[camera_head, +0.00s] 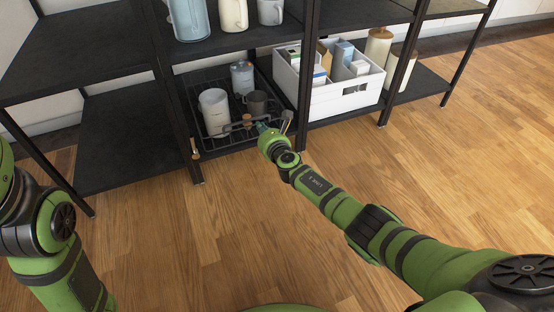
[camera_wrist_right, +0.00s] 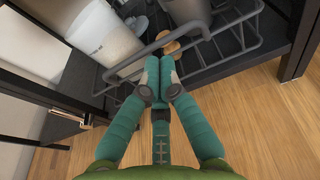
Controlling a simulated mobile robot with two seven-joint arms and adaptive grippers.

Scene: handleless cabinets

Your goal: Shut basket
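The dark wire basket (camera_head: 216,138) sits on the lower shelf between the black posts. Its front edge appears to stick out a little past the shelf front. It holds a white container (camera_head: 214,110), a grey-blue canister (camera_head: 242,77) and a dark mug (camera_head: 258,103). My right gripper (camera_head: 265,127) is at the basket's front rail. In the right wrist view its teal fingers (camera_wrist_right: 160,78) are together at the tips, just in front of the rail (camera_wrist_right: 213,38); I cannot tell if they touch it. My left gripper is out of view.
A white divided box (camera_head: 340,98) with cartons stands right of the basket, past a black post. White jars with wooden lids (camera_head: 379,46) stand farther right. Pitchers (camera_head: 189,18) stand on the shelf above. The wood floor in front is clear.

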